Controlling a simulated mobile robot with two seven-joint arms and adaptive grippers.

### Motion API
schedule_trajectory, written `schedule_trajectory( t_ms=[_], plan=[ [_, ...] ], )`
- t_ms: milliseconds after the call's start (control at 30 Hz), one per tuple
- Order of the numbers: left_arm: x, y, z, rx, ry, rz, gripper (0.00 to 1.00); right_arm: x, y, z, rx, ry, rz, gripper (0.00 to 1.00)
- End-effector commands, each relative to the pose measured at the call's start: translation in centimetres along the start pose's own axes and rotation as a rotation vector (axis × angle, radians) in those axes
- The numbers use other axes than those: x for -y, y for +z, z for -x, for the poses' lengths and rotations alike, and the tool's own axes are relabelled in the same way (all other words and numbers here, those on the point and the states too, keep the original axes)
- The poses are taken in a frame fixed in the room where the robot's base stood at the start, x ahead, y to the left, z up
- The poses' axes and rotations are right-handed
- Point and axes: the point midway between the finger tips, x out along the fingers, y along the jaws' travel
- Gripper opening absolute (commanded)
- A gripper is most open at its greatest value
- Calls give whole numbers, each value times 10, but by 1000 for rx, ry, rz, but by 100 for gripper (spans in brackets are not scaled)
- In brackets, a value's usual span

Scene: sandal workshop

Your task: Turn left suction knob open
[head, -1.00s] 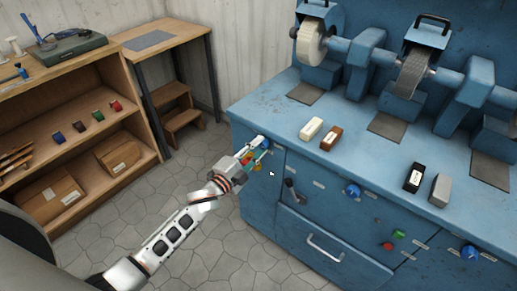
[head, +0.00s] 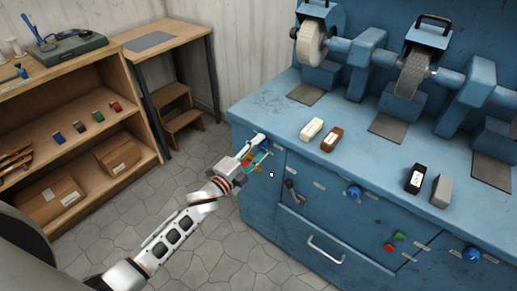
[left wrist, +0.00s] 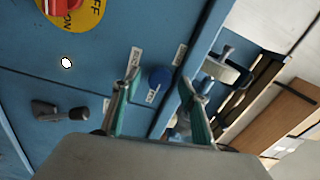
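A round blue knob (left wrist: 160,77) sits on the blue cabinet front between two small label plates in the left wrist view. My left gripper (left wrist: 156,88) is open, with one green-padded finger on each side of the knob. Gaps show between the fingers and the knob, and I cannot tell how far the tips stand from the panel. In the head view my left gripper (head: 263,147) is at the left end of the cabinet front and mostly hides this knob. My right gripper is not in view.
A red switch (left wrist: 62,5) on a yellow plate and a dark lever (left wrist: 60,111) are near the knob. More blue knobs (head: 353,192) (head: 471,254) sit further right. Blocks and grinding wheels (head: 312,44) stand on the blue bench top (head: 262,105). A shelf (head: 75,140) stands left.

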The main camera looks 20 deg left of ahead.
Motion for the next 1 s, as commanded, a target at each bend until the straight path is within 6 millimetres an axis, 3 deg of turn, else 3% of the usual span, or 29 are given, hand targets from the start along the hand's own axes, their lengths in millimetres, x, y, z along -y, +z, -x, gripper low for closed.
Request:
schedule_trajectory(
  t_ms=[367, 467, 800, 1000],
  plan=[
    [-1, 0, 6, 1, 1, 2, 43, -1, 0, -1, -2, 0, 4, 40],
    [-1, 0, 17, 1, 2, 2, 43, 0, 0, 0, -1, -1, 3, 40],
    [-2, 0, 84, 1, 3, 1, 43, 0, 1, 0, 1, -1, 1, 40],
    [-1, 0, 111, 1, 1, 1, 43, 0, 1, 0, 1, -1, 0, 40]
  ],
)
